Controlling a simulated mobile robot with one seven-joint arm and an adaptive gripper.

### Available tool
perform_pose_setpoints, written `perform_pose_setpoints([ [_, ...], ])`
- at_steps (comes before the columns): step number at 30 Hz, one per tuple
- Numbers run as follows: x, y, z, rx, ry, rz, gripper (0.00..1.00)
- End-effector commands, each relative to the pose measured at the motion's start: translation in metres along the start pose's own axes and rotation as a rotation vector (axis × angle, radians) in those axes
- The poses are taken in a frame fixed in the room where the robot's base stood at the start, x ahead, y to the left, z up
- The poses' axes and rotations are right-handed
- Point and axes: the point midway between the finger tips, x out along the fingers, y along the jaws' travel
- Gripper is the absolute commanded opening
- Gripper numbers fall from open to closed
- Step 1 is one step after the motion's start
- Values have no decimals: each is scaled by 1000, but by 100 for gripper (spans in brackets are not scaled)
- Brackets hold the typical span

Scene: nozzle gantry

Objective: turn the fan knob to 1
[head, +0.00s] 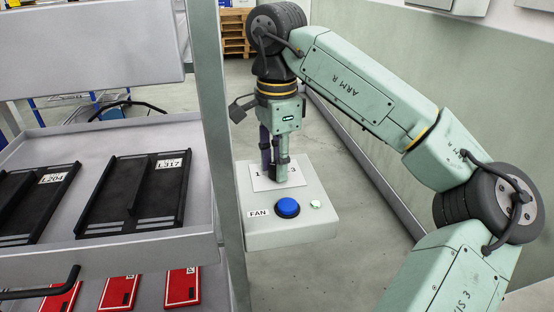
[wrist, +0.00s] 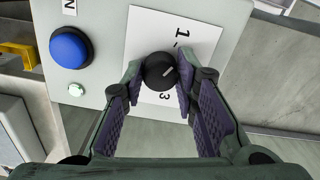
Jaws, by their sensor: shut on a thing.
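My gripper (wrist: 160,75) is shut on the knob, one finger on each side. In the head view my gripper (head: 281,173) points straight down at the card and hides the knob. The light grey control box (head: 318,222) carries the FAN label (head: 258,213).
A blue button (head: 288,207) and a small pale green button (head: 315,204) sit on the box close to my gripper. A grey post (head: 216,120) and a shelf with black trays (head: 140,195) stand to the left. Floor is open behind the box.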

Motion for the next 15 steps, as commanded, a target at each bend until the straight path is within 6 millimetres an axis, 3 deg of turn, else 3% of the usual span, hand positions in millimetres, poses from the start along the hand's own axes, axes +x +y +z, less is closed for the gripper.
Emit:
perform_pose_setpoints([
  [15,-1,-1,0,-187,0,-3,0],
])
